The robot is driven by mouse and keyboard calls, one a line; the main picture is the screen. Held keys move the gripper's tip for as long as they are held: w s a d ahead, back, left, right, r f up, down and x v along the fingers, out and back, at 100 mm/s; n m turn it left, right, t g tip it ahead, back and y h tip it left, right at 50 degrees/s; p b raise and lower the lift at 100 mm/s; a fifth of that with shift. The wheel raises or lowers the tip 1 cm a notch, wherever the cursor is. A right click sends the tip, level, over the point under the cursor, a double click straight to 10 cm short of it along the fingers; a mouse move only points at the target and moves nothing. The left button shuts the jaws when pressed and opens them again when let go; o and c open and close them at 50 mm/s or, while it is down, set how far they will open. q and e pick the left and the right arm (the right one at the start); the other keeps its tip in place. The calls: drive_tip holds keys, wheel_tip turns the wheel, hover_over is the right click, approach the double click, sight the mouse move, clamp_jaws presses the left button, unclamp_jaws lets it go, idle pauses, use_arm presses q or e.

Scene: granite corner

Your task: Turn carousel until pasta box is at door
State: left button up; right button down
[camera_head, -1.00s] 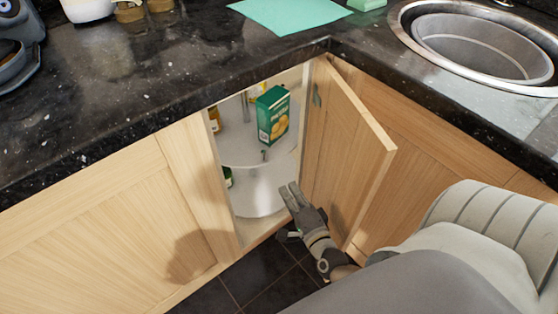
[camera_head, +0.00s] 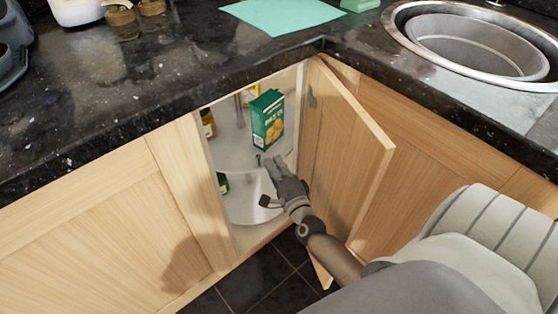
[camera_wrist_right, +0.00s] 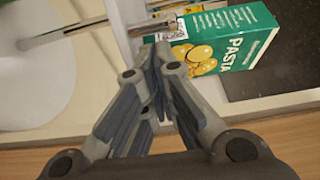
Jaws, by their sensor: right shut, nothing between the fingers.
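The green pasta box (camera_head: 268,120) stands upright on the upper tray of the white carousel (camera_head: 232,150) inside the open corner cabinet. In the right wrist view the pasta box (camera_wrist_right: 232,42) shows large, just beyond the fingertips. My right gripper (camera_head: 277,163) is shut and empty, at the cabinet opening just below and in front of the box. In the right wrist view its fingers (camera_wrist_right: 157,50) are together; I cannot tell whether they touch anything. The wooden cabinet door (camera_head: 345,150) stands open to the right of the opening. My left gripper is not in view.
Other items stand on the carousel: an amber jar (camera_head: 208,123) on the left, a yellow pack (camera_head: 250,95) behind the box, and a green item (camera_head: 222,182) lower down. The granite counter (camera_head: 150,80) overhangs the opening. The sink (camera_head: 475,45) is at upper right.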

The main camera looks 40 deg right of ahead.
drive_tip(key=shift+w, duration=0.15)
